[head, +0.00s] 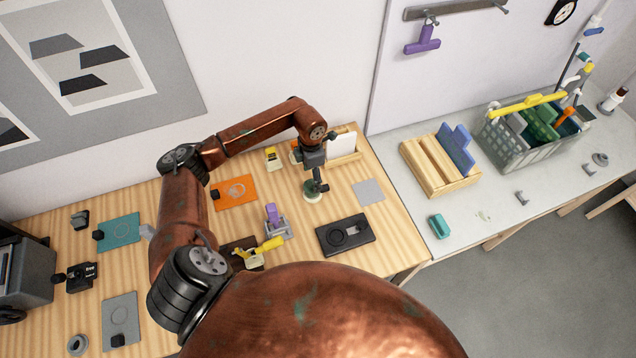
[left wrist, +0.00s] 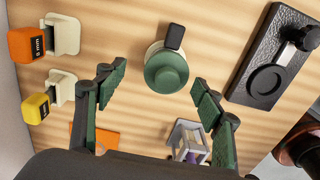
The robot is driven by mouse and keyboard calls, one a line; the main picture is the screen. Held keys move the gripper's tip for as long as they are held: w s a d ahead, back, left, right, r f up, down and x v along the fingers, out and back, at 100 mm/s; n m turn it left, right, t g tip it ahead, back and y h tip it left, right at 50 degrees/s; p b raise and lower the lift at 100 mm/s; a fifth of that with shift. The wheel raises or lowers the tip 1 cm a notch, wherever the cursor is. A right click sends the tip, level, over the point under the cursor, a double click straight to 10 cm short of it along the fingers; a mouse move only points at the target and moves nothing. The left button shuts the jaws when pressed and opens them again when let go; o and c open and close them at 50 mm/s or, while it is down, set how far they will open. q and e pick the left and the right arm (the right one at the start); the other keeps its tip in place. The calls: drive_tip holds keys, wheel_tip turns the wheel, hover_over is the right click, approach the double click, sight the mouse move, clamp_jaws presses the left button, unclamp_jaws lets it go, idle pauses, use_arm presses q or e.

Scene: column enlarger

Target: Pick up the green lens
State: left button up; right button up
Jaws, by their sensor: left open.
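The green lens (left wrist: 166,71) is a round green disc with a dark tab, sitting on a cream round base (head: 313,197) on the wooden table. My left gripper (head: 316,180) points down over it; in the head view the fingers partly hide the lens. In the left wrist view the left gripper (left wrist: 158,82) is open, with one green-padded finger on each side and the lens lying a little beyond the fingertips. The gap between the pads is empty. My right gripper is not in view.
A black plate with a round recess (head: 345,236) lies right of the lens. Orange (left wrist: 28,45) and yellow (left wrist: 36,108) blocks on cream holders stand left in the wrist view. A grey stand with a purple part (head: 275,220) and an orange mat (head: 234,193) are nearby.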

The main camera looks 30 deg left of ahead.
sight(312, 189)
use_arm(q)
drive_tip(key=f, duration=0.1)
drive_tip(key=f+p, duration=0.1)
drive_tip(key=s+f, duration=0.1)
drive_tip(key=shift+d+f+p, duration=0.25)
drive_tip(key=shift+d+p, duration=0.15)
wheel_tip(312, 189, down, 3)
drive_tip(key=shift+w+r, duration=0.15)
drive_tip(key=shift+r, duration=0.05)
drive_tip(key=shift+s+a+f, duration=0.15)
drive_tip(key=shift+s+f, duration=0.05)
drive_tip(key=shift+w+f, duration=0.1)
drive_tip(key=shift+c, duration=1)
drive_tip(key=c, duration=1.4)
clamp_jaws()
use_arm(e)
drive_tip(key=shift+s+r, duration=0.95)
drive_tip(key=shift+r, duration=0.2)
